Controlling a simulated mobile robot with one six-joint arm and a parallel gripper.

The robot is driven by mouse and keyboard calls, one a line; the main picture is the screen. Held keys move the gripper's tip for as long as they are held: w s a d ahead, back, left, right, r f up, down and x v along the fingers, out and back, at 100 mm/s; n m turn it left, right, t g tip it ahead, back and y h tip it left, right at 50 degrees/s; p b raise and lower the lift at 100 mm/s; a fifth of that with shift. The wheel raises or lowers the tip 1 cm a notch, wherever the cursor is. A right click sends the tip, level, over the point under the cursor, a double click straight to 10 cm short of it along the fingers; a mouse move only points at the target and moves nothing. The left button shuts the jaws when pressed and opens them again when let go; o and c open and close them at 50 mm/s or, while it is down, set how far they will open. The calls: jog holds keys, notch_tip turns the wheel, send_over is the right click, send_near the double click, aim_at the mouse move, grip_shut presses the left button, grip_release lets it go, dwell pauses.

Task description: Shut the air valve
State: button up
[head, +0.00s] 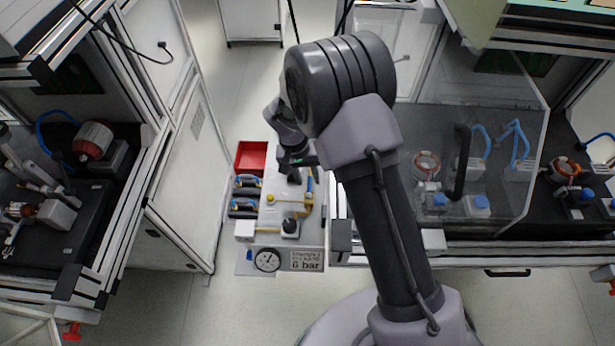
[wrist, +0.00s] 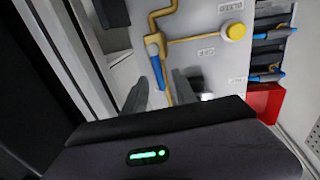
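The air valve shows in the wrist view as a brass-yellow body (wrist: 154,43) on yellow piping, with a blue lever (wrist: 158,73). The lever points down in that picture, roughly along the pipe. It sits on a light grey panel (wrist: 208,58), which also shows in the head view (head: 266,222). My gripper (wrist: 167,88) is open, with its two dark fingers apart. In the wrist view the lever's lower end appears between the fingertips. I see no contact, and the depth between them is unclear. In the head view my gripper (head: 293,172) is over the panel, partly hidden by my arm.
A yellow button (wrist: 236,31) sits on the panel near the valve. Blue-handled items (head: 245,182) and a red bin (head: 250,157) lie at the panel's left side. A gauge (head: 267,260) and a "6 bar" sign (head: 307,260) are at the front. Workbenches stand on both sides.

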aim_at(294, 204)
jog(key=shift+c, duration=0.4)
grip_shut()
jog(key=shift+a, duration=0.1)
jog(key=n, duration=0.1)
jog(key=a+n, duration=0.1)
jog(key=n, duration=0.2)
jog(key=shift+s+a+t+p, duration=0.15)
jog(key=shift+s+t+p, duration=0.1)
jog(key=shift+t+p, duration=0.05)
jog(key=n, duration=0.1)
jog(key=a+n, duration=0.1)
jog(key=n, duration=0.1)
jog(key=shift+s+a+r+n+t+p, duration=0.1)
jog(key=shift+s+n+t+p, duration=0.2)
jog(key=shift+s, duration=0.1)
jog(key=n, duration=0.1)
jog(key=s+n, duration=0.1)
jog(key=n, duration=0.1)
jog(key=a+n+y+p, duration=0.1)
jog(key=n, duration=0.1)
jog(key=shift+s+t, duration=0.4)
jog(key=shift+s+a+n+y+p, duration=0.1)
jog(key=shift+s+n+y+p, duration=0.15)
jog(key=shift+n, duration=0.65)
jog(key=shift+s+n+y+p, duration=0.15)
jog(key=shift+s+n+p, duration=0.2)
jog(key=shift+n, duration=0.55)
jog(key=shift+s+a+n+y+p, duration=0.1)
jog(key=shift+s+n+y+p, duration=0.15)
jog(key=shift+n, duration=0.65)
